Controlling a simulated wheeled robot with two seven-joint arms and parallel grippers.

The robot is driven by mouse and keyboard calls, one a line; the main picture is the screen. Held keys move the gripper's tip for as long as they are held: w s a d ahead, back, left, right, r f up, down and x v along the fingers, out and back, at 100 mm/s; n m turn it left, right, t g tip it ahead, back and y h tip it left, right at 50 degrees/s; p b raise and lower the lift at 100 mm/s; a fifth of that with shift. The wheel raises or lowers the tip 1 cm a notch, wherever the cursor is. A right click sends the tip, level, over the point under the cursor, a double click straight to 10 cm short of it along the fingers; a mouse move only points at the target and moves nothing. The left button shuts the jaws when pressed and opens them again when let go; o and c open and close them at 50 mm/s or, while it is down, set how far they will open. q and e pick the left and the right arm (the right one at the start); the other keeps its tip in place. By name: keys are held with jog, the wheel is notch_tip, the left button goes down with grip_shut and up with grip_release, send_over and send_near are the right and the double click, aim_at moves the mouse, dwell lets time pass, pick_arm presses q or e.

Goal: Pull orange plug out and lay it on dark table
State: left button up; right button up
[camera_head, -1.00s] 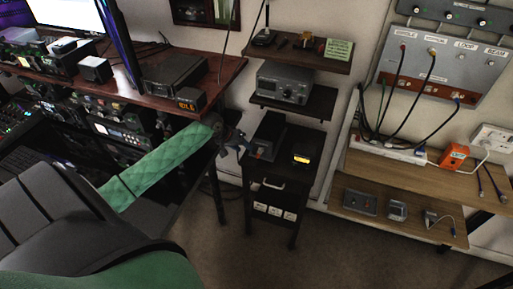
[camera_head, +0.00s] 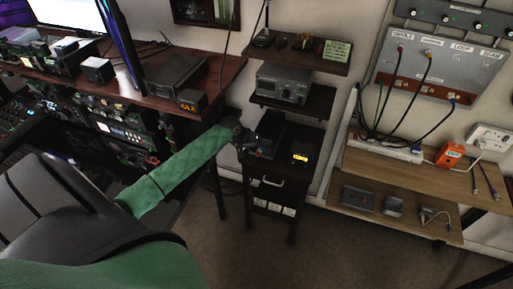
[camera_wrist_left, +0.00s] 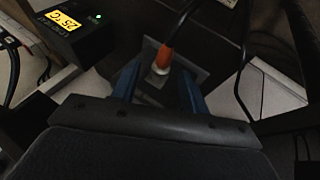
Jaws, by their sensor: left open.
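The orange plug (camera_wrist_left: 166,55) stands in a metal socket with a cable rising from it, in the left wrist view. It lies between the two blue fingers of my left gripper (camera_wrist_left: 160,85), which are apart with gaps on both sides. In the head view my left gripper (camera_head: 246,147) is at the front left of the dark box (camera_head: 269,130), and the plug there is tiny, largely hidden by the gripper. The dark table (camera_head: 305,140) is the small black stand under the box. My right gripper is not in view.
A box with a yellow display (camera_head: 301,159) stands on the stand's right, also in the left wrist view (camera_wrist_left: 68,28). A shelf with a grey radio (camera_head: 284,86) is above. A red-brown desk (camera_head: 215,75) is to the left. Several loose cables hang near the wrist.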

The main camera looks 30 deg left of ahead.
pick_arm(q)
grip_shut()
jog(key=shift+s, duration=0.2)
jog(key=shift+s+d+p, duration=0.1)
jog(key=shift+s+p, duration=0.2)
jog(key=shift+p, duration=0.15)
jog(key=shift+s+d+p, duration=0.2)
jog(key=shift+s+p, duration=0.4)
jog(key=shift+s, duration=0.15)
jog(key=shift+s+d+p, duration=0.2)
jog(key=shift+s+p, duration=0.35)
jog(key=shift+s, duration=0.2)
